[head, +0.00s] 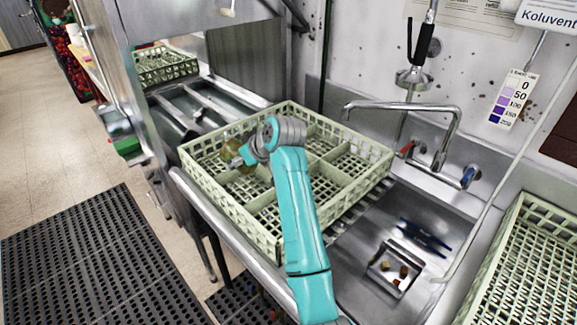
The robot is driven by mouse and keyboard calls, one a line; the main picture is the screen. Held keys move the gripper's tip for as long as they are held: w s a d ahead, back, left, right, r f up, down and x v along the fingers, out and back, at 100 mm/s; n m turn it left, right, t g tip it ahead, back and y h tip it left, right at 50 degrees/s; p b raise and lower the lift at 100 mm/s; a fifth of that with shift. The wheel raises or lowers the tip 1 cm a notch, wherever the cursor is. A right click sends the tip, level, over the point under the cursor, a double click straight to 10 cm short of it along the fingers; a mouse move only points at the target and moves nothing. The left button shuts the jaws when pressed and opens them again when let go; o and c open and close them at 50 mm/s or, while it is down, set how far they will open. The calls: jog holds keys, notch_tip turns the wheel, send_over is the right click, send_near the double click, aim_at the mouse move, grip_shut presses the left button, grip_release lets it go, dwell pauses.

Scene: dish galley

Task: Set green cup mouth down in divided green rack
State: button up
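The divided pale green rack (222,204) sits on the metal counter beside the sink, with low walls splitting it into compartments. My teal arm reaches over it from the front. My gripper (243,154) is small in view, above the rack's left part. A small olive-green and brown rounded thing (231,152), perhaps the green cup, is at the gripper's end. The gripper's fingers are too small and covered to tell whether they are closed on it. I cannot tell which way its mouth faces, or whether it touches the rack.
A faucet (440,135) and spray hose (424,42) stand behind the sink. The sink holds a dark blue item (424,238) and a strainer (392,268) with scraps. Another green rack (520,275) is at the right, and one (165,62) in the machine at the back left.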

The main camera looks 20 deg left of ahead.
notch_tip(320, 180, down, 5)
jog(key=shift+w+d+r, duration=0.1)
jog(key=shift+d+r, duration=0.05)
jog(key=shift+r, duration=0.05)
jog(key=shift+f, duration=2.65)
jog(key=shift+f, duration=0.1)
jog(key=o, duration=1.3)
jog(key=shift+c, duration=0.2)
